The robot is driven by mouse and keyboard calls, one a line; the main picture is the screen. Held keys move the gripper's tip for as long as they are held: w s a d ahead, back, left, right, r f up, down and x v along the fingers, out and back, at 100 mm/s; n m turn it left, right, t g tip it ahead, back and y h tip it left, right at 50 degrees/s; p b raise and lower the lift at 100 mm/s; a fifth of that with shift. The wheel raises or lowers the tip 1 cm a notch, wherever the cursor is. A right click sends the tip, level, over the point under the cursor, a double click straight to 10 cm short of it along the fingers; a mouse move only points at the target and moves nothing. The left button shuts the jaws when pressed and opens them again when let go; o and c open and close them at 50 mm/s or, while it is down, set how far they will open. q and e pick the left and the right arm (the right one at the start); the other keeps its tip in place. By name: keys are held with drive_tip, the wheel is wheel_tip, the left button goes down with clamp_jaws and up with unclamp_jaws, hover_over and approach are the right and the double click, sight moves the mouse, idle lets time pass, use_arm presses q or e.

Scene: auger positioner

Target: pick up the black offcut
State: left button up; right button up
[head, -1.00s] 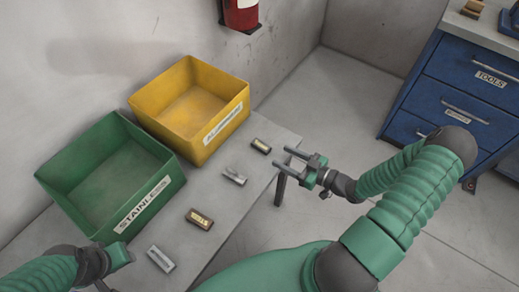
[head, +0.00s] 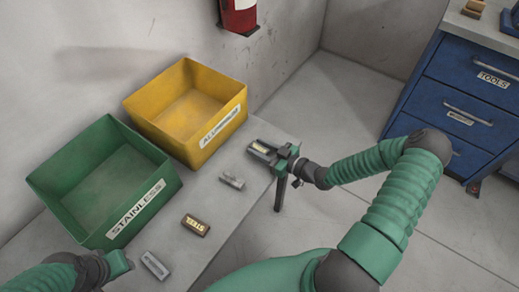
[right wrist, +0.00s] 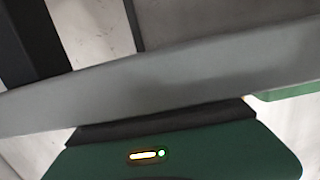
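The black offcut (head: 257,147), a small dark block with a pale label, lies at the far right edge of the grey bench, partly hidden by my right gripper. My right gripper (head: 263,150) reaches in from the right, with its fingers around the offcut. A gap between the fingers still shows; I cannot make out contact. The right wrist view shows a close grey band and a green part with a lit indicator, not the offcut clearly. My left gripper (head: 119,265) is at the lower left, its fingers not clear.
On the bench (head: 215,205) lie a grey metal piece (head: 232,181), a brown block labelled STEEL (head: 195,225) and a grey block (head: 155,265). A green STAINLESS bin (head: 150,212) and a yellow ALUMINIUM bin (head: 222,128) stand behind. A blue drawer cabinet (head: 460,100) is at right.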

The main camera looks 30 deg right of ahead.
clamp_jaws()
drive_tip(key=shift+r, duration=0.1)
